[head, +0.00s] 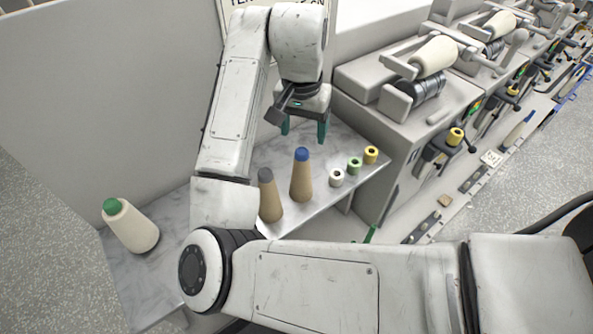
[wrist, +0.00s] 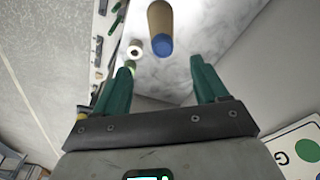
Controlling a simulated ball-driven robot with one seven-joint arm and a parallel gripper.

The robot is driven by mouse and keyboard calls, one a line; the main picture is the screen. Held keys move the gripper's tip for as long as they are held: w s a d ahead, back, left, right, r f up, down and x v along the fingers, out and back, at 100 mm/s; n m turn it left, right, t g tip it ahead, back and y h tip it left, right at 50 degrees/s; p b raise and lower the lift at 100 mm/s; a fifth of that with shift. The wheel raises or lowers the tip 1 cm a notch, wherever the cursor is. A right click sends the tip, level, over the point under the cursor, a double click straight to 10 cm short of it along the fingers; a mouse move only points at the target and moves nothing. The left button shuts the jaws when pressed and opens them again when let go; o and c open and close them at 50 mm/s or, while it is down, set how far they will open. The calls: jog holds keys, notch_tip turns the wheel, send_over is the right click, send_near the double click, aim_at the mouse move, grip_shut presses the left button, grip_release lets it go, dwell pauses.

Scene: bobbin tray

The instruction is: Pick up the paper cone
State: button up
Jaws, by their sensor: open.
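Two tan paper cones stand upright on the marble-look shelf (head: 240,246). One is the blue-tipped cone (head: 301,180); the other is the grey-tipped cone (head: 269,200), just left of it. My gripper (head: 303,132) is open and empty, fingers pointing down, above and behind the blue-tipped cone in the head view. In the wrist view the blue-tipped cone (wrist: 160,20) lies ahead of the open green fingers of my gripper (wrist: 160,68), apart from them. The grey-tipped cone is not seen there.
Small white (head: 336,177), green (head: 354,166) and yellow (head: 371,155) bobbins stand right of the cones. A cream green-tipped cone (head: 133,228) is at the left. A wall (head: 110,90) rises behind; a grey machine (head: 410,120) stands at the right.

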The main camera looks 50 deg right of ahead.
aim_at(302, 157)
jog(key=shift+w+d+f+p, duration=0.15)
jog(key=shift+f+p, duration=0.1)
jog(key=shift+f, duration=1.45)
jog(key=shift+w+d+f+p, duration=0.15)
jog(key=shift+f+p, duration=0.15)
jog(key=shift+f, duration=1.45)
jog(key=shift+w+d+f+p, duration=0.15)
jog(key=shift+f+p, duration=0.1)
jog(key=shift+f, duration=1.45)
jog(key=shift+s, duration=0.1)
jog(key=shift+c, duration=0.4)
grip_shut()
jog(key=shift+r, duration=0.1)
